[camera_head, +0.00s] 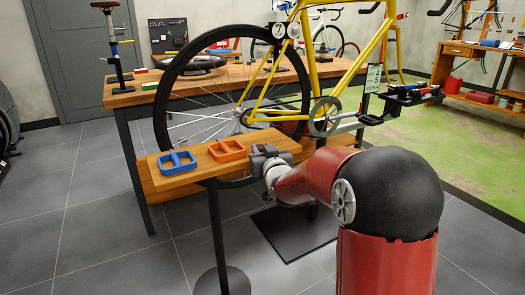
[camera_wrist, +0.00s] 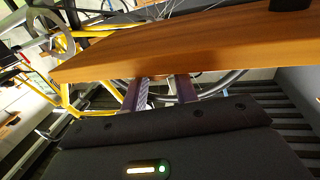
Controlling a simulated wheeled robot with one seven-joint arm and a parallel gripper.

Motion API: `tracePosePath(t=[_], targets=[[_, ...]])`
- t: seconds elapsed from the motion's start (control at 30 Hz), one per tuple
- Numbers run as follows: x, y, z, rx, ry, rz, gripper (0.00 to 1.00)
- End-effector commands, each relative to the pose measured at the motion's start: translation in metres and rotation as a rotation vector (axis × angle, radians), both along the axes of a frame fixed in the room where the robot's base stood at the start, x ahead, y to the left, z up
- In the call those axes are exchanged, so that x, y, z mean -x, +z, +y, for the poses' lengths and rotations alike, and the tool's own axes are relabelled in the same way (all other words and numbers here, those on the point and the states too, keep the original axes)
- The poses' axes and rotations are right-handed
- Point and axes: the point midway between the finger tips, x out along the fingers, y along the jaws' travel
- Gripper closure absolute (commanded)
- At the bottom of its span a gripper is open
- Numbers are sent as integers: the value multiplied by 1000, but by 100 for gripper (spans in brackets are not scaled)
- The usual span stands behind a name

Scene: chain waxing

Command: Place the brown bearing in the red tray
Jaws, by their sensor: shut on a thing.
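An orange-red, tray-like piece (camera_head: 228,150) lies on a narrow wooden shelf (camera_head: 205,176), and I take it for the red tray. My gripper (camera_head: 260,152) is at the shelf's right end, to the right of that piece. In the wrist view, the two fingers (camera_wrist: 160,92) point toward the shelf's edge, and their tips meet or pass behind it. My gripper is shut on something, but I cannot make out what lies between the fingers. I cannot pick out the brown bearing in either view.
A blue tray-like piece (camera_head: 178,161) lies left of the orange-red one. A yellow bicycle (camera_head: 350,75) with a large rear wheel stands just behind the shelf, with a wooden workbench (camera_head: 122,97) beyond. The grey floor at left (camera_head: 70,215) is clear.

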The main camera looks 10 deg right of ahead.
Motion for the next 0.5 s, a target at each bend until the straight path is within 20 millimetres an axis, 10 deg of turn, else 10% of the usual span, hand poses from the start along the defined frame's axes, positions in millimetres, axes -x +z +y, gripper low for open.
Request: tracePosePath(t=[0.07,0.1,0.23,0.5], targets=[[0,-3,0,0,0,0,92],[0,-2,0,0,0,0,66],[0,-1,0,0,0,0,49],[0,-1,0,0,0,0,49]])
